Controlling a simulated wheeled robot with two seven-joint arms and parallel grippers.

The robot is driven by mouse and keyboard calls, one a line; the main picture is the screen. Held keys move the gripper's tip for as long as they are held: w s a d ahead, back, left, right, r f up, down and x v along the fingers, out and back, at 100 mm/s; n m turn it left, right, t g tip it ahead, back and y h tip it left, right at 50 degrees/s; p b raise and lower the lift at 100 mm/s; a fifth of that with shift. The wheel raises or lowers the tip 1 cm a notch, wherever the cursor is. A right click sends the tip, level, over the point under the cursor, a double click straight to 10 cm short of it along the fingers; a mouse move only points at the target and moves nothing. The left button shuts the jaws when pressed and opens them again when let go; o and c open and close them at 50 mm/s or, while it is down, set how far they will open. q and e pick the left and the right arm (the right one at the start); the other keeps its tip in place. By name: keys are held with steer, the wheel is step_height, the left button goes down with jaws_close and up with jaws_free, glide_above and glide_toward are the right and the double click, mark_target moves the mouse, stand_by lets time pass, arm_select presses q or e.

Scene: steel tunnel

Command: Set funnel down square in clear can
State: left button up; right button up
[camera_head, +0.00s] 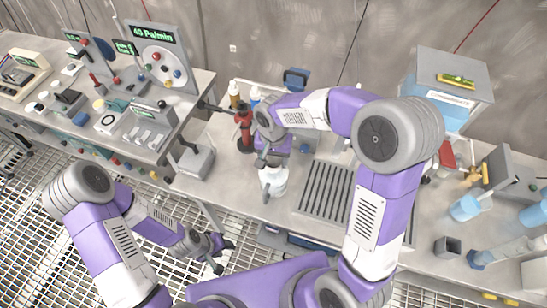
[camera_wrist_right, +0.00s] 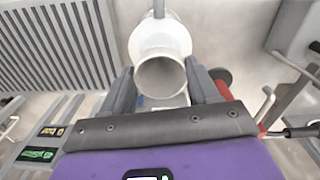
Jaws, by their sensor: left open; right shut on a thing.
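My right gripper (camera_head: 266,160) points down over the bench and is shut on a white round-mouthed piece, apparently the funnel (camera_wrist_right: 160,78). In the right wrist view its open ring lies between the two fingers (camera_wrist_right: 163,92). A wider white vessel (camera_head: 273,181), apparently the can, is directly below the gripper; its rounded body (camera_wrist_right: 160,38) shows beyond the ring. The gripper hides the join, so I cannot tell whether the funnel is seated or square. My left gripper (camera_head: 225,254) is open and empty, low in front of the bench.
A red stand (camera_head: 244,132) and small bottles (camera_head: 235,93) are close behind and left of the vessel. A slotted drain plate (camera_head: 325,190) is at its right. A grey box device (camera_head: 194,160) is at its left. Bare bench lies just in front of the vessel.

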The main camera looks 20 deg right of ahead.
mark_target(274, 161)
steer(key=o, duration=1.1)
steer(key=shift+o, duration=0.4)
steer(key=shift+o, duration=0.6)
steer(key=shift+r, duration=0.15)
steer(key=shift+r+p, duration=2.7)
steer(key=shift+r, duration=0.7)
steer(key=shift+f, duration=0.1)
